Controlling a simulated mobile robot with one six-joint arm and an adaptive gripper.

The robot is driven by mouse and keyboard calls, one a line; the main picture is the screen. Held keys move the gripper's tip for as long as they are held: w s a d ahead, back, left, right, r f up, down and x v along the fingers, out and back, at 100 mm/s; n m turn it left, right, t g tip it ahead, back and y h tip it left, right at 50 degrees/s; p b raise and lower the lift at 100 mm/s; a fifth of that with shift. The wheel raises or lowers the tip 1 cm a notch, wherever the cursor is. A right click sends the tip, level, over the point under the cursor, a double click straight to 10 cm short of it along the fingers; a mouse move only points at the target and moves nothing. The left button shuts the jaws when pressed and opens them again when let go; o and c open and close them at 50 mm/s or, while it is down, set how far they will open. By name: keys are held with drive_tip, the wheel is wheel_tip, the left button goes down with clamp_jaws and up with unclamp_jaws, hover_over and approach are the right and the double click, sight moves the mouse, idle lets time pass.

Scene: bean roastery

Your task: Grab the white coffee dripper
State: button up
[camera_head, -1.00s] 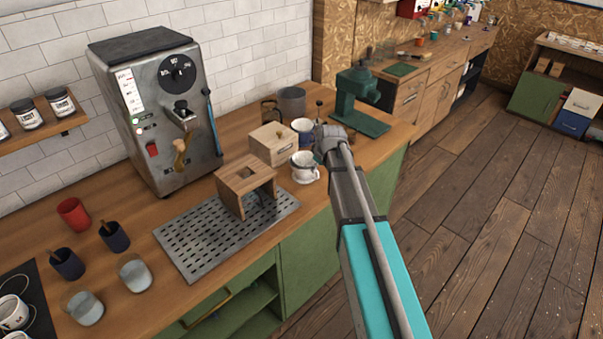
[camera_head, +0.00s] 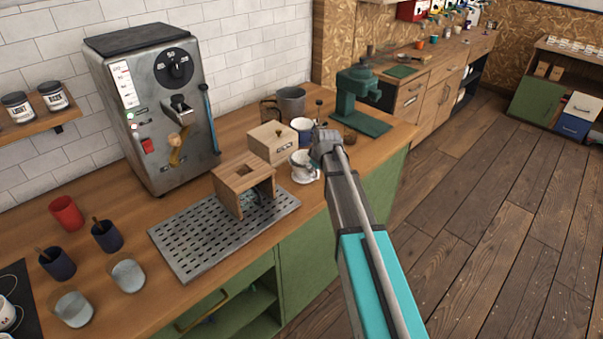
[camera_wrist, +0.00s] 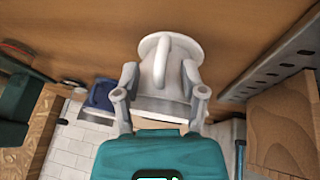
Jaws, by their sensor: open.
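The white coffee dripper (camera_head: 304,166) stands on the wooden counter, to the right of a wooden box with a drawer. In the wrist view the dripper (camera_wrist: 166,72) shows its pale round base and handle, and it lies between the two fingers of my gripper (camera_wrist: 160,95). The fingers are open, one on each side of it. I cannot tell whether they touch it. In the head view my gripper (camera_head: 318,150) is at the dripper's right side, with its fingers mostly hidden by the arm.
A dark blue cup (camera_head: 303,128) stands just behind the dripper. The small wooden drawer box (camera_head: 273,143), a wooden stand (camera_head: 243,184) and the metal drip tray (camera_head: 190,243) are to the left. A green grinder (camera_head: 358,103) stands behind on the right. The floor at right is clear.

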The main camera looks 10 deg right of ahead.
drive_tip(key=shift+c, duration=0.3)
clamp_jaws()
idle(0.3)
